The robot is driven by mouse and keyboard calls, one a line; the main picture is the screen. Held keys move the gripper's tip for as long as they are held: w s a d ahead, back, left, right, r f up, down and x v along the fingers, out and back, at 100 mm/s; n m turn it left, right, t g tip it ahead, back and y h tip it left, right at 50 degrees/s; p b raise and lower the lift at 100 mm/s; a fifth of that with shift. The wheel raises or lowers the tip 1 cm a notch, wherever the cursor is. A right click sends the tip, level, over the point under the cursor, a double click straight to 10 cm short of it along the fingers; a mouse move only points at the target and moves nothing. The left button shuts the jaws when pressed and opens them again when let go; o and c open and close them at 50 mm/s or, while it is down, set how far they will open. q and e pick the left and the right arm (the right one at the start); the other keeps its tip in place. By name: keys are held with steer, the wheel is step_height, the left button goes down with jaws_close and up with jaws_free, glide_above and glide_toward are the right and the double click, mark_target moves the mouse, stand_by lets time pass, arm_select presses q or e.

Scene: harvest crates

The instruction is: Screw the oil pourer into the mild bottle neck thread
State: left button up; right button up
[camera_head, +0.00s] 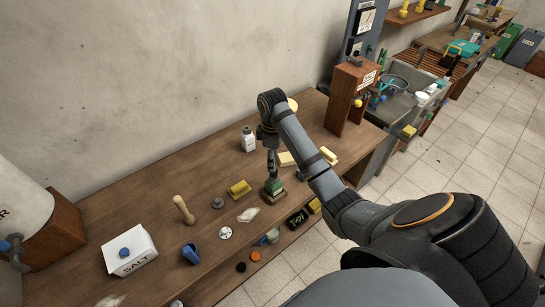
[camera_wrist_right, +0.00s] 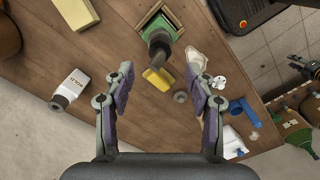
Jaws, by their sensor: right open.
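A green bottle with a dark upper part (camera_head: 274,186) stands in a square holder on the workbench. I take it for the mild bottle, but its label is unreadable. It also shows in the right wrist view (camera_wrist_right: 158,24). My right gripper (camera_wrist_right: 160,68) is open, and the bottle's dark upper part appears between and beyond its fingers. In the head view the gripper (camera_head: 271,160) is over the bottle; contact cannot be told. I cannot tell surely which piece is the oil pourer. A small grey knob-like piece (camera_head: 217,202) lies left of the bottle.
A white bottle (camera_head: 248,139) stands behind. A wooden stand (camera_head: 345,100) rises at right.

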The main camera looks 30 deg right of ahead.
step_height(320, 180, down, 6)
steer(key=b, duration=0.3)
steer(key=shift+r, duration=0.2)
steer(key=shift+f+b, duration=0.3)
steer(key=shift+f, duration=0.15)
arm_select(q)
steer(key=f, duration=0.5)
steer(key=shift+w, duration=0.2)
arm_select(e)
jaws_close()
steer(key=m, duration=0.6)
steer(key=shift+d, duration=0.15)
steer(key=m, duration=0.6)
steer(key=shift+c, duration=1.7)
jaws_free()
